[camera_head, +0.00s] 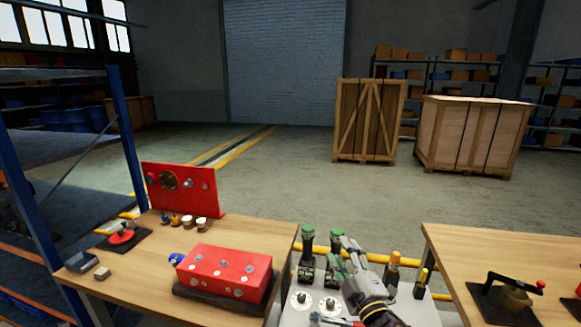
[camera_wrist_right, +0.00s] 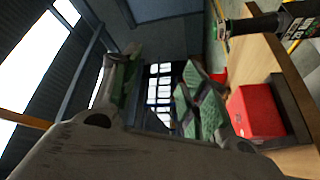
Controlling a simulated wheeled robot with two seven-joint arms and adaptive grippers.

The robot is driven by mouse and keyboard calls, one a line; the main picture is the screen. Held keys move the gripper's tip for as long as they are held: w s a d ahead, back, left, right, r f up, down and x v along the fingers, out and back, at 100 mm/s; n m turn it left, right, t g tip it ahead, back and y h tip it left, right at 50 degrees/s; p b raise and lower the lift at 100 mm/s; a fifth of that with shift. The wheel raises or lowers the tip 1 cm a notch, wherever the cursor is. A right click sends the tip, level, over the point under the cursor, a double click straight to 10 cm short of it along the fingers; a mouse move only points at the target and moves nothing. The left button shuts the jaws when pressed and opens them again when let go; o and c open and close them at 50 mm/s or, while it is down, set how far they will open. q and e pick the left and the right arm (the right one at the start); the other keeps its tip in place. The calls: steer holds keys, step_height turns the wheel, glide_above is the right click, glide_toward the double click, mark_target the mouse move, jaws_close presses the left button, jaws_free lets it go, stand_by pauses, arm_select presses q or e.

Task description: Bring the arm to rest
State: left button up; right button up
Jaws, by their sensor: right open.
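My right gripper (camera_head: 344,256) is in the lower middle of the head view, over the grey stand (camera_head: 408,312) between the two tables. Its green-padded fingers are apart. In the right wrist view the open fingers (camera_wrist_right: 162,88) show with only the windows and wall between them, so it holds nothing. My left gripper is not in view.
A red block (camera_head: 226,265) sits on the left wooden table (camera_head: 140,283), with a red panel (camera_head: 190,190) behind it. The right table (camera_head: 470,245) carries a lever fixture (camera_head: 514,296). Open floor lies beyond.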

steer(key=s+d+f+m+g+h, duration=0.3)
steer(key=s+d+f+m+g, duration=0.15)
steer(key=f, duration=0.35)
steer(key=s+d+f+m+g+h, duration=0.3)
steer(key=s+d+f+m, duration=0.15)
steer(key=f, duration=0.35)
steer(key=s+f+m+g+y, duration=0.1)
steer(key=s+f+m+g, duration=0.1)
steer(key=s+f+g, duration=0.45)
steer(key=s+f+m+g+y, duration=0.1)
steer(key=s+f+m+g, duration=0.15)
steer(key=s, duration=0.75)
step_height(320, 180, down, 34)
steer(key=s, duration=0.3)
steer(key=s+d+f+g, duration=0.1)
steer(key=s+d+f, duration=0.1)
steer(key=s+f, duration=0.8)
steer(key=s+d+f, duration=0.1)
steer(key=s+f, duration=0.8)
steer(key=s, duration=0.3)
steer(key=shift+d+f+n+g, duration=0.35)
steer(key=shift+f+n, duration=0.05)
steer(key=shift+n, duration=0.05)
